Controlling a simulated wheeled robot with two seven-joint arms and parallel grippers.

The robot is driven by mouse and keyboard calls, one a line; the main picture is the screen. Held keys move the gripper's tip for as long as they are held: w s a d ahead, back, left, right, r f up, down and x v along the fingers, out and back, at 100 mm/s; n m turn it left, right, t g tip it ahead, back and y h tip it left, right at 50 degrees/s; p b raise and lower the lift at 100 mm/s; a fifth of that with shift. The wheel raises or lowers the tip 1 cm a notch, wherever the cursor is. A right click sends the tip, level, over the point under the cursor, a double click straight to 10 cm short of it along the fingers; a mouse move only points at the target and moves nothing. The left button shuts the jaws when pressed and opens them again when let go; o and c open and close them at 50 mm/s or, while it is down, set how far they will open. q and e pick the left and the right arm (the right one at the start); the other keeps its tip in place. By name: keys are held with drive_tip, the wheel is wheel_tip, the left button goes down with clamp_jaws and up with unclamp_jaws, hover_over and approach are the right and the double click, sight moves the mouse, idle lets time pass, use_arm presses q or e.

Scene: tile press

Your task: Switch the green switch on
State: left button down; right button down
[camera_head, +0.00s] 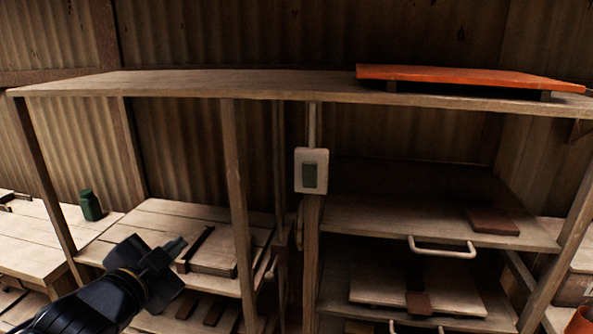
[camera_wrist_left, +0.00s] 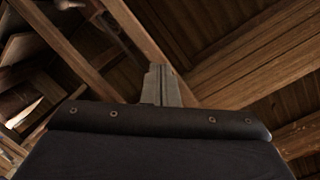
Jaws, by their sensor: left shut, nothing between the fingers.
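The green switch (camera_head: 310,176) is a dark green rocker in a white plate, fixed to the front of a wooden post in the middle of the head view. I cannot tell from here which way the rocker is tipped. My left gripper (camera_head: 176,246) is at the lower left, below and to the left of the switch and well apart from it. Its fingers are shut together with nothing between them. In the left wrist view the shut fingers (camera_wrist_left: 161,85) point toward wooden beams, and the switch does not show. My right gripper is not in view.
A wooden shelf (camera_head: 200,84) runs above the switch, with an orange panel (camera_head: 470,77) on its right. An upright post (camera_head: 238,190) stands between the left gripper and the switch. Right of the switch are trays with handles (camera_head: 442,248). A green jar (camera_head: 90,205) stands at far left.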

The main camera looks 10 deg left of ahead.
use_arm(q)
drive_tip(key=d+r+m+g+h, duration=0.1)
drive_tip(key=d+r+m+h, duration=0.3)
drive_tip(key=m, duration=0.6)
drive_tip(key=d+r+m+g+h+p, duration=0.1)
drive_tip(key=d+r+m+h, duration=0.3)
drive_tip(key=d+m+h, duration=0.4)
drive_tip(key=shift+w+m+g+h+p, duration=0.25)
drive_tip(key=shift+m+g+h, duration=0.35)
drive_tip(key=shift+m+h, duration=0.35)
drive_tip(key=shift+d+r, duration=0.15)
drive_tip(key=p, duration=0.3)
approach(315, 170)
drive_tip(key=s+d+f+x, duration=0.1)
drive_tip(key=x, duration=0.4)
drive_tip(key=shift+w+a+r+p, duration=0.15)
drive_tip(key=shift+w+r+p, duration=0.2)
drive_tip(key=shift+w+r, duration=0.3)
drive_tip(key=shift+w+f, duration=0.1)
